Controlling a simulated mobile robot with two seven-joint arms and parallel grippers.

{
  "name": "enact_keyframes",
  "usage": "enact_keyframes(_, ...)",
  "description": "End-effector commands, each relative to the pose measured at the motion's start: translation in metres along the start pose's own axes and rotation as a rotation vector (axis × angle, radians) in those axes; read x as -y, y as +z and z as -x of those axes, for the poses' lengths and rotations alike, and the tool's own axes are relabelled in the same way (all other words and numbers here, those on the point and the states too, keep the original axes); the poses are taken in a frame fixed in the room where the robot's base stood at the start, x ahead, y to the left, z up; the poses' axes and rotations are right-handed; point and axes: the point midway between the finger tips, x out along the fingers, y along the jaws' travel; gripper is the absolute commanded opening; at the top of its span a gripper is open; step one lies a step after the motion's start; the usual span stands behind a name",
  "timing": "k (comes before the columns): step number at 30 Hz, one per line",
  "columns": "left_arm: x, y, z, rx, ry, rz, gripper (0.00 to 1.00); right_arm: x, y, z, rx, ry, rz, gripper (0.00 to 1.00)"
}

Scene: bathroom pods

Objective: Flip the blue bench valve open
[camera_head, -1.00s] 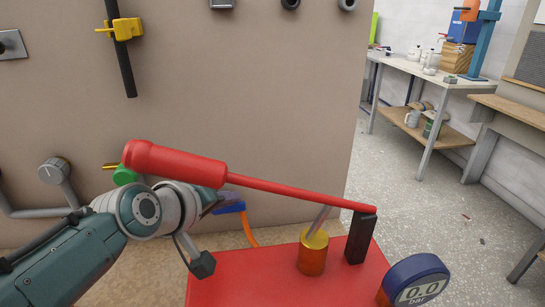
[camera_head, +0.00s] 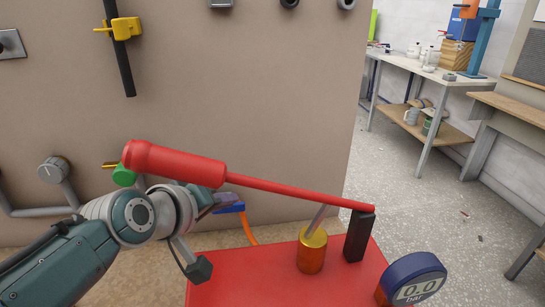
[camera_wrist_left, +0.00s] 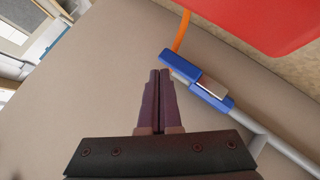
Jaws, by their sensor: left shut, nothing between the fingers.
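The blue bench valve (camera_head: 232,208) sits low by the panel, partly behind my left gripper in the head view. In the left wrist view the blue valve (camera_wrist_left: 180,66) has a pale metallic middle and joins a grey pipe at one end and an orange hose at the other. My left gripper (camera_head: 226,198) is just beside the valve, partly hidden by the red pump handle. In the left wrist view its dark fingers (camera_wrist_left: 160,72) are shut and empty, with their tips to the left of the valve. My right gripper is not in view.
A red hand pump handle (camera_head: 280,188) reaches across above the valve, over a red base (camera_head: 250,282) with a gauge (camera_head: 414,280). A grey knob (camera_head: 54,169) and a green fitting (camera_head: 123,176) are at the left.

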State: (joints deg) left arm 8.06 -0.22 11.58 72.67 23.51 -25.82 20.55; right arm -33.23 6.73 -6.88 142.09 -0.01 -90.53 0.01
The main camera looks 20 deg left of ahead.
Motion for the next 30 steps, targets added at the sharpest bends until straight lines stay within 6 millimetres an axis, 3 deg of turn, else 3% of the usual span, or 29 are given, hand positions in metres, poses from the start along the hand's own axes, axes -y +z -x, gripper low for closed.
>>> enact_keyframes(6,-0.002,-0.002,0.043,0.000,-0.002,0.000,0.00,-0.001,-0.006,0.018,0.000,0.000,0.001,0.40)
enact_keyframes(13,0.000,-0.001,0.075,-0.002,-0.001,0.000,0.00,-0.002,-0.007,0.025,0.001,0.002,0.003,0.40)
enact_keyframes(18,0.000,-0.001,0.085,-0.001,-0.001,0.000,0.00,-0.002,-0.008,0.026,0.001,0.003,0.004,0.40)
enact_keyframes(30,0.000,-0.001,0.085,-0.002,0.000,0.000,0.00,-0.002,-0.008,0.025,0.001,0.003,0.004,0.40)
